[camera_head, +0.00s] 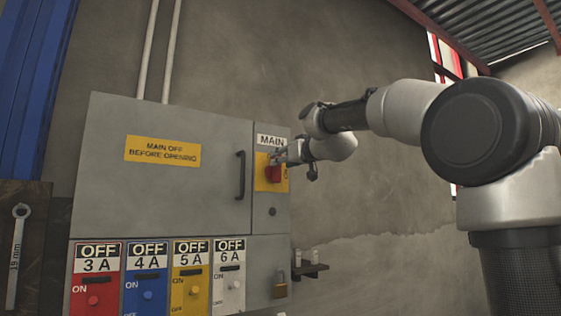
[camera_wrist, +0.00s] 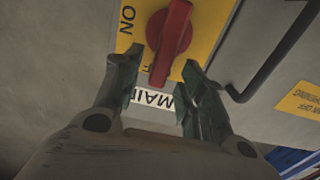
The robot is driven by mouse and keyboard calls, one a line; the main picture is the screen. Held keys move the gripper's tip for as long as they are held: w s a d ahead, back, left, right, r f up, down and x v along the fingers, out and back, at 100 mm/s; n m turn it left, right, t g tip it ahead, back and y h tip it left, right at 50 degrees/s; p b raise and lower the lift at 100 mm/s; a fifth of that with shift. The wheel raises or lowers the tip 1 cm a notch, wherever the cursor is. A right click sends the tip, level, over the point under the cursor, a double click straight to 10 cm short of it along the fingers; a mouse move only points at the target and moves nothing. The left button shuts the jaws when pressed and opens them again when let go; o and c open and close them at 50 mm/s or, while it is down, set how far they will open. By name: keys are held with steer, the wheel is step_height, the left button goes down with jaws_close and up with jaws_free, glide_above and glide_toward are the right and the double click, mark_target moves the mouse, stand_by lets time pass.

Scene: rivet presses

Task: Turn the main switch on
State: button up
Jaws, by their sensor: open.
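The main switch is a red rotary handle (camera_head: 273,172) on a yellow plate (camera_head: 262,184), under a MAIN label (camera_head: 271,140) on the right part of the grey cabinet. In the wrist view the red handle (camera_wrist: 171,42) shows upside down, with ON printed to its left on the yellow plate (camera_wrist: 205,22). The handle is slightly tilted there, its lower end near the gap between my fingertips. My gripper (camera_wrist: 157,72) is open, one finger on each side of that end. Whether a finger touches the handle I cannot tell. In the head view my gripper (camera_head: 283,155) is at the switch, partly covering it.
The cabinet door (camera_head: 190,190) has a black handle (camera_head: 240,175) left of the switch. Below stand several coloured OFF panels (camera_head: 95,262) and a padlock (camera_head: 280,285). A small shelf (camera_head: 311,270) juts from the wall at lower right.

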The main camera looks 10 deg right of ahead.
steer(key=x, duration=0.2)
steer(key=shift+w+a, duration=0.15)
steer(key=shift+w, duration=0.1)
steer(key=shift+c, duration=0.2)
jaws_close()
